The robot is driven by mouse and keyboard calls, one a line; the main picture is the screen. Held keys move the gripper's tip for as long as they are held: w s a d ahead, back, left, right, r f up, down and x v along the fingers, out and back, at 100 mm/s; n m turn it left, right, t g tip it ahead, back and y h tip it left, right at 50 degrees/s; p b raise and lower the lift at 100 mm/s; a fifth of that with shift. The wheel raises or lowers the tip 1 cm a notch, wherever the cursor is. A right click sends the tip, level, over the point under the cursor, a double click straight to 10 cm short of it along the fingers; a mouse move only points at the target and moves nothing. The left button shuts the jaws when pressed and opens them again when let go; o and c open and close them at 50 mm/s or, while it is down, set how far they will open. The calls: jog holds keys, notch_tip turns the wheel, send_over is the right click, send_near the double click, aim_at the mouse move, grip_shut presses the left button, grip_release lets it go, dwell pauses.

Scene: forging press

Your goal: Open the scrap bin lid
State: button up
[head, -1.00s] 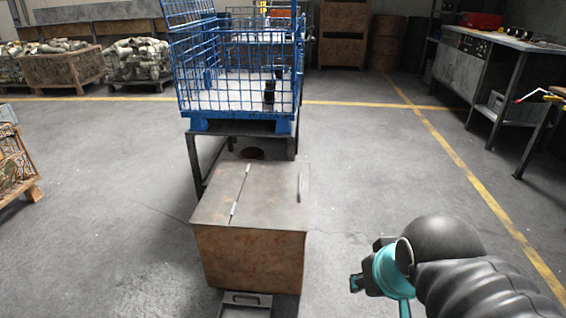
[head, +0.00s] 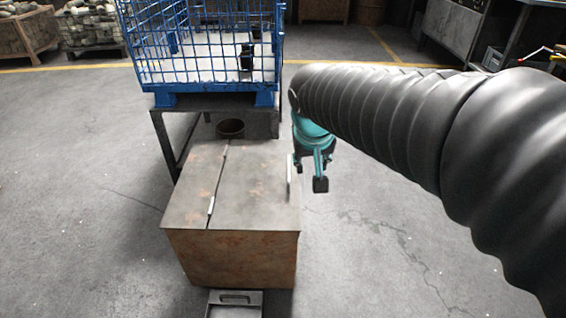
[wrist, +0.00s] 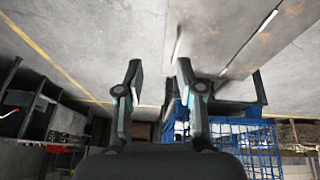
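The scrap bin (head: 235,260) is a rusty brown steel box in the lower middle of the head view. Its flat lid (head: 258,190) lies shut, with a seam and hinges on its left part. A thin upright-looking bar handle (head: 290,178) stands along the lid's right edge. My gripper (head: 309,178) points down just right of this handle, apart from it or nearly so; the exact gap is hard to tell. In the wrist view my gripper (wrist: 160,72) has its two fingers spread and nothing between them. The handle (wrist: 178,45) shows just beyond the right fingertip.
A blue wire cage (head: 205,50) stands on a dark metal stand (head: 170,135) right behind the bin. A dark round pot (head: 230,128) is between them. A small metal tray (head: 234,304) lies in front of the bin. The floor to the right is clear.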

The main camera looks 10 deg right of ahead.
jog(key=h+b, duration=0.1)
jog(key=h, duration=0.1)
send_near(288, 173)
notch_tip(288, 173, up, 6)
jog(key=s, duration=0.2)
jog(key=shift+m+g, duration=0.3)
jog(key=shift+m, duration=0.1)
jog(key=x, duration=0.4)
jog(key=a+x, duration=0.1)
jog(key=x, duration=0.4)
jog(key=b+x, duration=0.1)
jog(key=x, duration=0.4)
jog(key=shift+w+a+f, duration=0.2)
jog(key=shift+w+a, duration=0.05)
grip_shut()
